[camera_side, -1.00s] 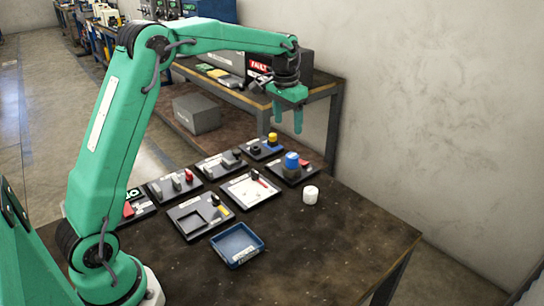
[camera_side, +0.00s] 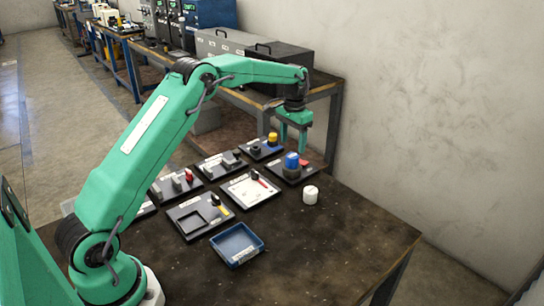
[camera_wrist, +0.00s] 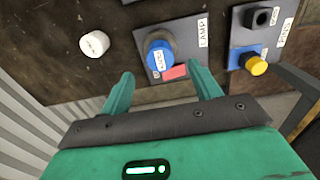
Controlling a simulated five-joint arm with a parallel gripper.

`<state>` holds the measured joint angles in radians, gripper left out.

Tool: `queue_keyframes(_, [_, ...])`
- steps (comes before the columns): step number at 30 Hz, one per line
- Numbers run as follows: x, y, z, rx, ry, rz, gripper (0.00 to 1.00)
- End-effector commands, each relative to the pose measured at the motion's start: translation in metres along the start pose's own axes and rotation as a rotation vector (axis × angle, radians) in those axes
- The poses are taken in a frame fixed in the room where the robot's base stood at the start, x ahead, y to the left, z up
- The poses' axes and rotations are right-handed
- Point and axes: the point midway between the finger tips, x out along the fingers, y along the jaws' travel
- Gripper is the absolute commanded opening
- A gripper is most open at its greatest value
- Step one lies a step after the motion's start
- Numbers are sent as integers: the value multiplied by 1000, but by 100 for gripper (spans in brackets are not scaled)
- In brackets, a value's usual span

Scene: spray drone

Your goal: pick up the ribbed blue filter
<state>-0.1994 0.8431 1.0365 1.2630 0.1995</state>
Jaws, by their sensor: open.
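The blue filter (camera_side: 291,160) stands upright on a dark plate at the far right of the group of plates. It also shows in the wrist view (camera_wrist: 160,55) as a round blue top with a white label, beside a red piece on the same plate. Its ribs are too small to make out. My gripper (camera_side: 292,145) hangs fingers down just above and behind the filter in the side view, apart from it. In the wrist view its two green fingers (camera_wrist: 163,84) are spread open and empty, with the filter ahead, between their lines.
A white cylinder (camera_side: 310,195) stands on bare table near the filter; it also shows in the wrist view (camera_wrist: 94,43). A yellow-topped piece (camera_side: 272,137) is on a neighbouring plate. A blue tray (camera_side: 237,244) lies in front. The table's right side is clear.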

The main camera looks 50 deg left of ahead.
Motion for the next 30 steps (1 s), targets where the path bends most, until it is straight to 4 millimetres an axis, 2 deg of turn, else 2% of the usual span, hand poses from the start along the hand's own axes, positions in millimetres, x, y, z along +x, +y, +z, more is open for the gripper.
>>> queue_keyframes(4, [12,0,0,0,-1,0,63])
queue_keyframes(14, [19,0,0,0,0,0,63])
queue_keyframes(24, [55,0,-1,0,-1,0,63])
queue_keyframes(30, [66,0,-1,0,1,0,63])
